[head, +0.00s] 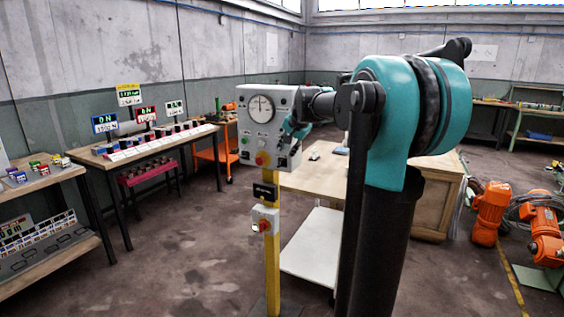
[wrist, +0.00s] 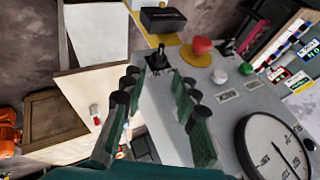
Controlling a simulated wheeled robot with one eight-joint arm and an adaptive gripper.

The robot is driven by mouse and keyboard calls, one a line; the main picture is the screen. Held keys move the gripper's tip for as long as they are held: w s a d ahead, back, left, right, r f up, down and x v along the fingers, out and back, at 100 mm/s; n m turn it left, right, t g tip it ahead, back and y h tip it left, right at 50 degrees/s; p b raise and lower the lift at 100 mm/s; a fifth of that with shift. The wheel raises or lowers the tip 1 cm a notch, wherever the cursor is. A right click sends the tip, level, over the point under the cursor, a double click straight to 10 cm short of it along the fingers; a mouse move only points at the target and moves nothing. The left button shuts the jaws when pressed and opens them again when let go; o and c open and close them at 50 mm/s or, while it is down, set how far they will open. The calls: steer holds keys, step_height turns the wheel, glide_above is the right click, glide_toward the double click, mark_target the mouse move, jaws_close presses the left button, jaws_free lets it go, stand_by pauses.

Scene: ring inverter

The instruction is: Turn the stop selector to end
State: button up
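The grey control box (head: 262,95) stands on a yellow post and has a round dial on its front. In the wrist view a black selector knob (wrist: 158,58) sits on the box face (wrist: 170,110), near its edge. My gripper (head: 291,136) is at the right side of the box front in the head view, and the knob is largely hidden there. In the wrist view my gripper (wrist: 157,80) is open, its two green fingers pointing toward the knob with a gap between them. The knob lies just beyond the fingertips, roughly centred; I cannot tell whether they touch it.
A red mushroom button (wrist: 201,46), a green button (wrist: 246,69) and a white button (wrist: 219,76) are beside the knob. The dial (wrist: 272,148) is near the right finger. A wooden table (head: 318,178) stands behind the post.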

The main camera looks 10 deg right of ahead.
mark_target(281, 162)
steer(key=x, duration=0.8)
jaws_close()
